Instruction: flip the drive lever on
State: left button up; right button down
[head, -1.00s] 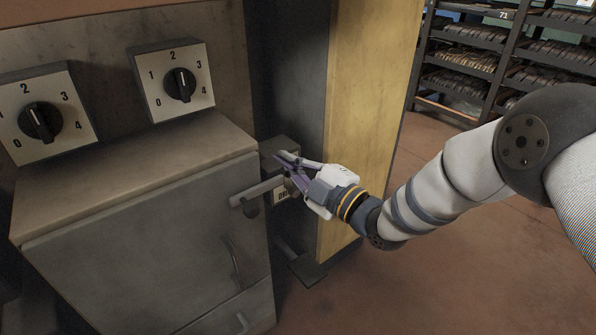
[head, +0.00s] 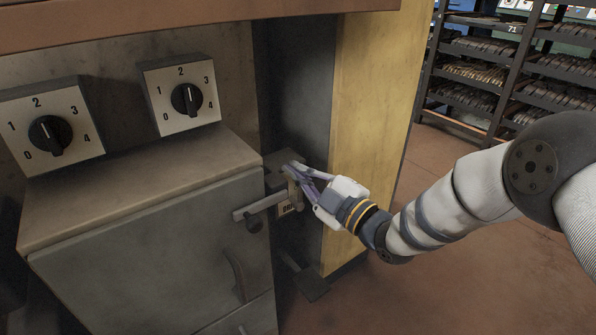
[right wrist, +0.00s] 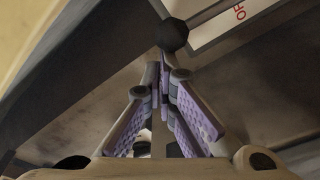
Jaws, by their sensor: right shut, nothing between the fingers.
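The drive lever's housing (head: 279,161) is a dark box on the side of the grey cabinet, with a partly hidden label (head: 287,208) below. A pale bar (head: 262,205) sticks out leftward from it, with a dark knob (head: 254,226) near its end. My right gripper (head: 290,168) is at the housing, its fingers in front of it. In the right wrist view the gripper (right wrist: 161,88) is shut and empty. A black ball knob (right wrist: 173,35) shows just beyond its fingertips; I cannot tell whether they touch. My left gripper is not in view.
Two numbered dials, one left (head: 50,135) and one right (head: 187,98), sit above the grey cabinet (head: 150,255). A yellow panel (head: 370,110) stands close behind my right gripper. A rack (head: 490,75) of brake shoes is at the back right. Open floor lies right.

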aim_at(325, 166)
jog(key=w+d+m, duration=0.1)
jog(key=m, duration=0.1)
jog(key=w+d+m, duration=0.1)
jog(key=d+m, duration=0.1)
jog(key=w+d+m+t, duration=0.1)
jog(key=m, duration=0.1)
jog(key=shift+w+d+f+h+b, duration=0.15)
jog(key=shift+d+f+h+b, duration=0.15)
jog(key=shift+f+b, duration=0.1)
jog(key=shift+w+d+f, duration=0.15)
jog(key=shift+w+d, duration=0.1)
jog(key=shift+d, duration=0.1)
dwell(0.3)
